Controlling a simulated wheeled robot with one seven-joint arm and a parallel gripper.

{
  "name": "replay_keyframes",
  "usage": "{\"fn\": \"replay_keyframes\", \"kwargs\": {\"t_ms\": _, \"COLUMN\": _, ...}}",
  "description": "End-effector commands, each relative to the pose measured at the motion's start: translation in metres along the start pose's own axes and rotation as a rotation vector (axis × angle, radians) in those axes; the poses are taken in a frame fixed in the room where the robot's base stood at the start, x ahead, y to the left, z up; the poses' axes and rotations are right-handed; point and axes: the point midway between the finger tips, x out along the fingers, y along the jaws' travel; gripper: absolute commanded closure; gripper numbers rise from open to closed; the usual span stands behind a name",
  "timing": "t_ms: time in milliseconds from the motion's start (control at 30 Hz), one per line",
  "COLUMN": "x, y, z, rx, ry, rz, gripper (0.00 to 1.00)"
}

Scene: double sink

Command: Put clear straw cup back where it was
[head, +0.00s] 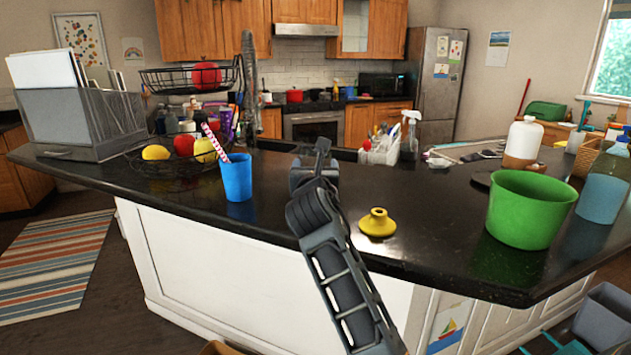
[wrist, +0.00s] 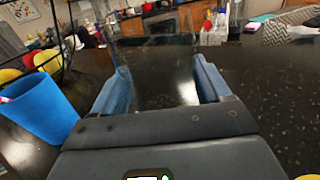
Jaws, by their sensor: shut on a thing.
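My gripper (head: 312,165) is over the dark counter in the middle of the head view, seen from behind. In the wrist view its two blue-grey fingers (wrist: 161,78) stand apart, one on each side of a see-through cup (wrist: 155,62). The fingers are shut on this clear cup, which looks upright. Its outline is faint, and I cannot tell whether its base touches the counter. No straw can be made out in it. In the head view my arm and gripper hide the cup.
A blue cup (head: 238,178) with a striped straw stands left of my gripper, close in the wrist view (wrist: 40,108). Behind it is a wire fruit basket (head: 170,165). A yellow plunger-like piece (head: 377,222) and green bucket (head: 528,208) stand right.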

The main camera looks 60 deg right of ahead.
Motion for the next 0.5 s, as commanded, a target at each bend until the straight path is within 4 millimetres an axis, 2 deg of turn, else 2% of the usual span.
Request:
{"fn": "replay_keyframes", "kwargs": {"t_ms": 100, "x": 0.000, "y": 0.000, "z": -0.020, "rx": -0.003, "ry": 0.003, "rz": 0.000, "gripper": 0.62}}
{"fn": "replay_keyframes", "kwargs": {"t_ms": 200, "x": 0.000, "y": -0.001, "z": -0.028, "rx": -0.001, "ry": 0.001, "rz": 0.000, "gripper": 0.62}}
{"fn": "replay_keyframes", "kwargs": {"t_ms": 500, "x": 0.000, "y": -0.001, "z": -0.030, "rx": 0.000, "ry": -0.001, "rz": 0.001, "gripper": 0.62}}
